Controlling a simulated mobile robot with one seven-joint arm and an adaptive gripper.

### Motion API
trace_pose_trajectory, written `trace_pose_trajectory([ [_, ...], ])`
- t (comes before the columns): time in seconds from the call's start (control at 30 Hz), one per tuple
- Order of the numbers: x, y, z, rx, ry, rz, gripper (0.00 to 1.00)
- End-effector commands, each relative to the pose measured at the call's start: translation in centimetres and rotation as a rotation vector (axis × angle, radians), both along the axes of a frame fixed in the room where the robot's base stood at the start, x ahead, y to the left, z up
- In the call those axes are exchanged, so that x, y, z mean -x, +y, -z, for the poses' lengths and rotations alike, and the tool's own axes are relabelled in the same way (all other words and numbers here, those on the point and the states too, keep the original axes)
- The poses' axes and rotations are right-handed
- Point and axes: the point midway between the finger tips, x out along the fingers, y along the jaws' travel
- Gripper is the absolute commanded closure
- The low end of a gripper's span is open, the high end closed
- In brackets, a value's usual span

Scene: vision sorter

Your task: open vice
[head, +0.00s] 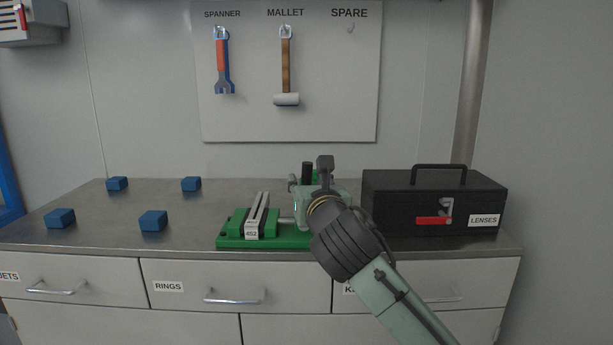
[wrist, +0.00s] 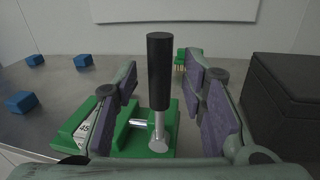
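The green vice (head: 228,242) sits on the bench near its front edge, with a pale labelled block (head: 256,215) between its green jaws. In the wrist view the vice (wrist: 67,128) is at lower left, with a metal screw running right to a hub. A handle with a black grip (wrist: 160,70) stands upright from that hub; its top also shows in the head view (head: 307,170). My gripper (wrist: 163,85) is open, with one finger on each side of the handle and visible gaps between. In the head view my wrist hides the vice's right end.
A black toolbox (head: 390,213) labelled LENSES stands close to the right of my gripper. Several blue blocks (head: 153,221) lie on the left of the bench (head: 110,225). A spanner (head: 222,62) and a mallet (head: 286,65) hang on the back board (head: 340,105). Drawers are below.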

Motion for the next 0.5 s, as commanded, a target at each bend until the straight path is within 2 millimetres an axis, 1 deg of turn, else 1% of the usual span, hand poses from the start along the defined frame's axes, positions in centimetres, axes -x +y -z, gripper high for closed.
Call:
trace_pose_trajectory([
  [0.03, -0.55, 0.11, -0.09, -0.001, 0.000, 0.000, 0.62],
  [0.1, -1.02, 0.23, -0.04, 0.000, 0.000, -0.001, 0.62],
  [0.2, -1.41, 0.31, 0.05, 0.000, 0.001, -0.001, 0.62],
  [0.43, -1.46, 0.31, 0.06, 0.000, 0.000, 0.000, 0.62],
  [0.47, -1.46, 0.31, 0.06, 0.000, 0.000, 0.000, 0.63],
  [0.5, -1.45, 0.31, 0.06, 0.000, 0.000, -0.001, 0.65],
])
